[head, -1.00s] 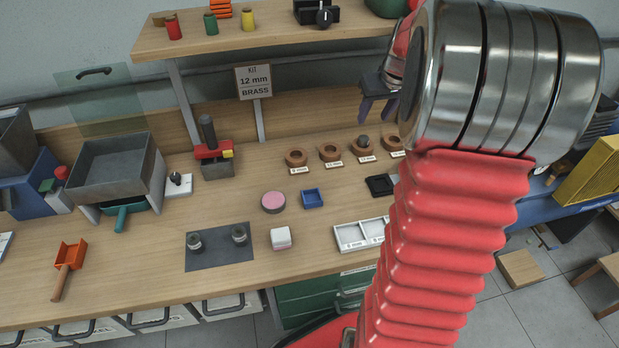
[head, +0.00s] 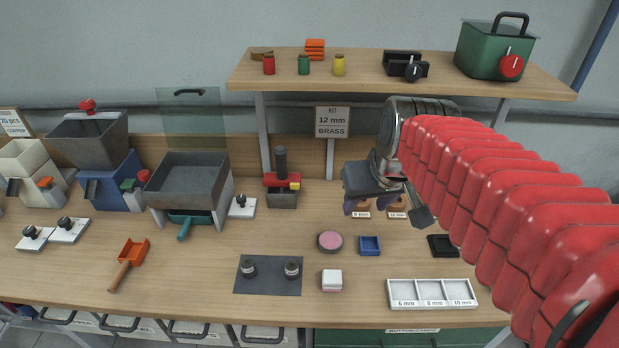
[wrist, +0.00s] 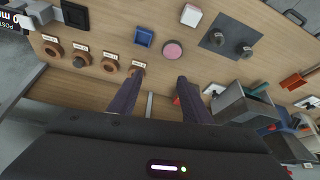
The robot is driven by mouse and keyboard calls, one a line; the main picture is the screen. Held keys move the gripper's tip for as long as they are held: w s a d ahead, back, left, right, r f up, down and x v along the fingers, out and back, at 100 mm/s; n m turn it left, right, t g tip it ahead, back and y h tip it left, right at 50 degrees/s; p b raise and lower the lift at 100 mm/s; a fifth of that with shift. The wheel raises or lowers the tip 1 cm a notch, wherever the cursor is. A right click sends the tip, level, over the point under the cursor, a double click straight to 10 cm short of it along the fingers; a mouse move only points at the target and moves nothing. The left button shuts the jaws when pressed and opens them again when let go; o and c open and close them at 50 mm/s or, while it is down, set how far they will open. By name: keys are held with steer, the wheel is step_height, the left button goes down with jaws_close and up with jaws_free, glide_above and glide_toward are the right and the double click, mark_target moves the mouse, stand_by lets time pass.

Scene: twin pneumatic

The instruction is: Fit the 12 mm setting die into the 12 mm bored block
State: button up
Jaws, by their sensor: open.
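Several brown round bored blocks stand in a labelled row; two show partly in the head view (head: 362,204) (head: 397,203), and the row shows in the wrist view (wrist: 50,49). I cannot read which is 12 mm. Two small dark metal pieces, possibly dies, stand upright on a grey mat, left (head: 248,267) and right (head: 291,271); their sizes are not legible. My gripper (wrist: 157,84) is open and empty, its purple fingers above the bench near the end of the block row.
A sign (head: 332,122) reads "KIT 12 mm BRASS". A red-topped press (head: 282,181) stands at the back. A pink disc (head: 330,241), blue tray (head: 369,245), white block (head: 332,281) and labelled white tray (head: 432,293) occupy the front. A shelf (head: 400,81) overhangs behind.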

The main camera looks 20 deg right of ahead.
steer(key=s+a+f+n, duration=0.1)
steer(key=s+a+f, duration=0.1)
steer(key=s+a, duration=0.5)
steer(key=shift+s+f+y, duration=0.15)
steer(key=shift+s+y, duration=0.15)
steer(key=shift+s, duration=0.7)
stand_by(0.3)
